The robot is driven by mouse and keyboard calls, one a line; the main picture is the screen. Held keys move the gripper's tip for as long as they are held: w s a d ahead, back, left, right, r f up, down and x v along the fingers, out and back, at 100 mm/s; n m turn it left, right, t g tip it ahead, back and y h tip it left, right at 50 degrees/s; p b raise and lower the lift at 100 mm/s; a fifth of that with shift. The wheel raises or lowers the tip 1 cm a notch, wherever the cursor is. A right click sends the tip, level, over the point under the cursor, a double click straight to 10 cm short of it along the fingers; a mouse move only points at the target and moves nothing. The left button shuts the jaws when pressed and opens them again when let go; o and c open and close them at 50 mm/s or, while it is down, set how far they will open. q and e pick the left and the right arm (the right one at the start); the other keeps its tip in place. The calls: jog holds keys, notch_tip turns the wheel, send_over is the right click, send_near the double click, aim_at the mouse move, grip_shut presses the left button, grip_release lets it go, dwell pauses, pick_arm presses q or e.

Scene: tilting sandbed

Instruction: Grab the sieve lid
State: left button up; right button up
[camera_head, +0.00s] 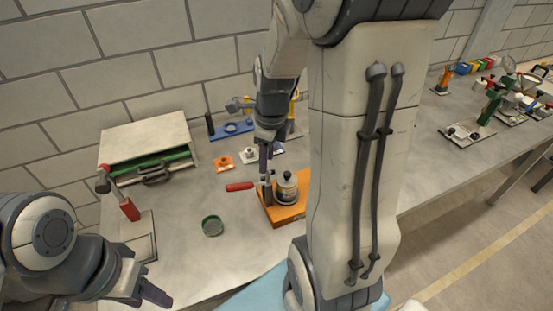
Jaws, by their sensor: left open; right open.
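No part is clearly recognisable as the sieve lid. A grey metal cylinder with a small knob on top (287,187) stands on an orange base (284,216); its top may be the lid. A small round green-rimmed dish or lid (212,226) lies alone on the bench to the left. My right gripper (265,174) points down just left of and behind the metal cylinder; it is open and holds nothing visible. My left gripper (157,294) is open and empty at the lower left, near the bench's front edge. My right arm hides the middle of the bench.
A red-handled tool (240,186) lies left of the orange base. A beige box with drawer (146,142) and a red-handled upright tool (130,208) stand at left. Small orange (223,163) and white (248,155) blocks sit behind. The grey bench (185,250) is clear around the green dish.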

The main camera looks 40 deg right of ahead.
jog(key=d+m+p, duration=0.1)
jog(key=d+m, duration=0.6)
send_over(288, 173)
jog(key=f, duration=0.1)
jog(key=s+f, duration=0.1)
jog(key=f, duration=0.1)
jog(key=shift+f+p, duration=0.3)
jog(key=shift+p, duration=0.05)
jog(key=shift+w+a+f, duration=0.1)
jog(key=shift+w+f, duration=0.05)
jog(key=shift+f, duration=0.75)
jog(key=f, duration=0.4)
jog(key=shift+w+f+p, duration=0.15)
jog(key=shift+w+p, duration=0.15)
jog(key=shift+p, duration=0.1)
grip_shut()
